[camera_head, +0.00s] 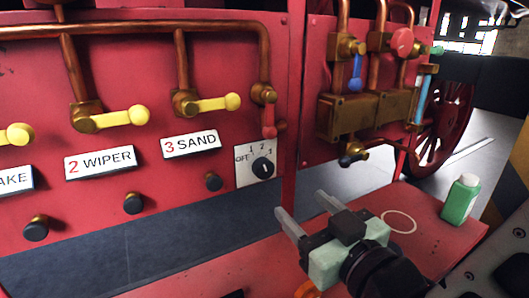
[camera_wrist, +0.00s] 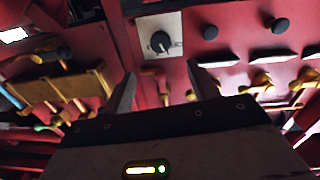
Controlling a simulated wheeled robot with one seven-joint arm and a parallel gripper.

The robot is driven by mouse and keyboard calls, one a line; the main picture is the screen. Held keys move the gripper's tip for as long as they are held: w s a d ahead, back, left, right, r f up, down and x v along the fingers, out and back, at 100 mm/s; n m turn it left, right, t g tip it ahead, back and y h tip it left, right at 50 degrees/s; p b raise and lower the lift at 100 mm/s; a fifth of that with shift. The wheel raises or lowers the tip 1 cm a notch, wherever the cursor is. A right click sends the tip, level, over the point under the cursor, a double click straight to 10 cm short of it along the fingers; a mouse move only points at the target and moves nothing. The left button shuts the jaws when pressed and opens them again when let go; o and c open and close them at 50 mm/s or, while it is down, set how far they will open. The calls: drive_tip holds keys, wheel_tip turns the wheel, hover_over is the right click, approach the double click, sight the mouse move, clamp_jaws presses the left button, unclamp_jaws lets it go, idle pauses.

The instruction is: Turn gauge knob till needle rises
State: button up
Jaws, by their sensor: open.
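A round black knob (camera_head: 263,168) sits on a white square dial plate (camera_head: 243,178) marked OFF, 1, 2 and 3, on the red panel right of the "3 SAND" label. In the wrist view the knob (camera_wrist: 160,42) lies between and beyond the fingertips. My gripper (camera_head: 304,208) is open and empty, apart from the knob, to its lower right in the head view. Its two fingers also show in the wrist view (camera_wrist: 160,75). I cannot make out a gauge face or needle in either view.
Yellow-handled valves (camera_head: 118,118) and copper pipes line the red panel, with small black knobs (camera_head: 133,203) below. A brass block (camera_head: 362,115) with pipes stands to the right. A green bottle (camera_head: 461,199) stands on the red ledge (camera_head: 425,238) beside my gripper.

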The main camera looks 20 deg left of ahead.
sight(266, 171)
drive_tip(key=shift+r+p, duration=0.25)
drive_tip(key=shift+p, duration=0.25)
drive_tip(key=p+x, duration=0.1)
drive_tip(key=x, duration=0.6)
drive_tip(key=p+x, duration=0.1)
drive_tip(key=x, duration=0.6)
drive_tip(key=shift+w+a+f+p, duration=0.2)
drive_tip(key=shift+a+f+p, duration=0.05)
drive_tip(key=shift+p, duration=0.1)
drive_tip(key=c, duration=1)
